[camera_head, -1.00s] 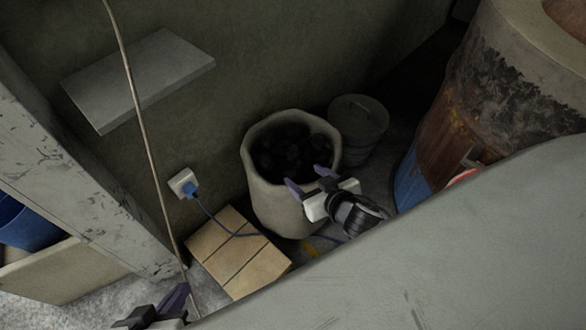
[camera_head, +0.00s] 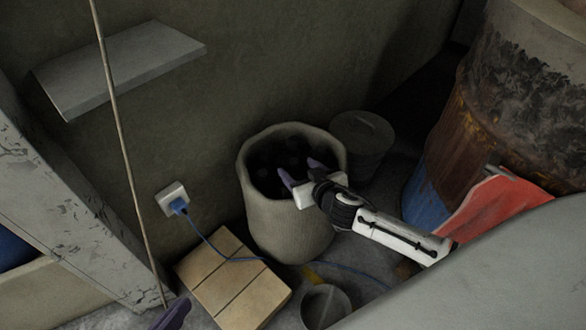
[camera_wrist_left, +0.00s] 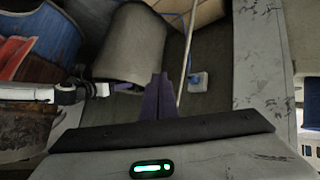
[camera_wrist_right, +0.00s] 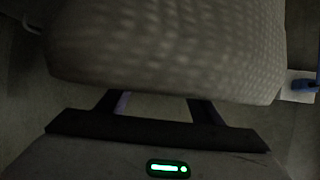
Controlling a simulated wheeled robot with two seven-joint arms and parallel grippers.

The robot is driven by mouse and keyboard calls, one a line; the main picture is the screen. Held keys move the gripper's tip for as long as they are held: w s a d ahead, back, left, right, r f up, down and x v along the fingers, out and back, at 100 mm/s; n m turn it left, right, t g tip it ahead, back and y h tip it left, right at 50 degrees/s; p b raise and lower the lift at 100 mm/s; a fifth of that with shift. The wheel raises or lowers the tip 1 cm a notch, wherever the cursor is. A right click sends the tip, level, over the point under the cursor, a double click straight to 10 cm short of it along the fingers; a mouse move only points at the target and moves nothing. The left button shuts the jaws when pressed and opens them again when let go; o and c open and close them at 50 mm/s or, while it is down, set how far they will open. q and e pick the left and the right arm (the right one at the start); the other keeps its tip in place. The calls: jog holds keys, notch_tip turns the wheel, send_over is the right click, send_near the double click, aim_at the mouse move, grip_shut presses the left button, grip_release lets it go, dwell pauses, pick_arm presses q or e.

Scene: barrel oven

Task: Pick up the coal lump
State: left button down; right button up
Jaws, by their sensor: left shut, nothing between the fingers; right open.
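Dark coal lumps (camera_head: 268,172) lie inside a pale woven sack (camera_head: 290,232) standing against the wall; single lumps are hard to tell apart in the shadow. My right gripper (camera_head: 302,172) is open, with its purple fingers at the right side of the sack's mouth, over the coal. In the right wrist view its fingers (camera_wrist_right: 158,104) are spread, and the sack's woven side (camera_wrist_right: 165,50) fills the view; no coal shows there. My left gripper (camera_head: 174,314) is at the bottom edge of the head view. In the left wrist view its fingers (camera_wrist_left: 159,95) are shut and empty.
A lidded bucket (camera_head: 362,140) stands behind the sack at right. A rusty barrel (camera_head: 450,150) and a red sheet (camera_head: 495,208) are further right. A wooden crate (camera_head: 235,285), a small pail (camera_head: 325,306) and a blue cable (camera_head: 215,250) lie in front. A thin pole (camera_head: 125,160) leans at left.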

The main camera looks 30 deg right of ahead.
aim_at(295, 166)
jog(key=x, duration=0.2)
jog(key=shift+w+f+b, duration=0.2)
jog(key=shift+b, duration=0.15)
jog(key=shift+w+d, duration=0.1)
jog(key=shift+w, duration=0.1)
pick_arm(q)
jog(key=shift+w+d+r+t+h, duration=0.1)
jog(key=shift+d+r+t+h, duration=0.25)
jog(key=shift+r, duration=0.25)
pick_arm(e)
jog(key=c, duration=1.1)
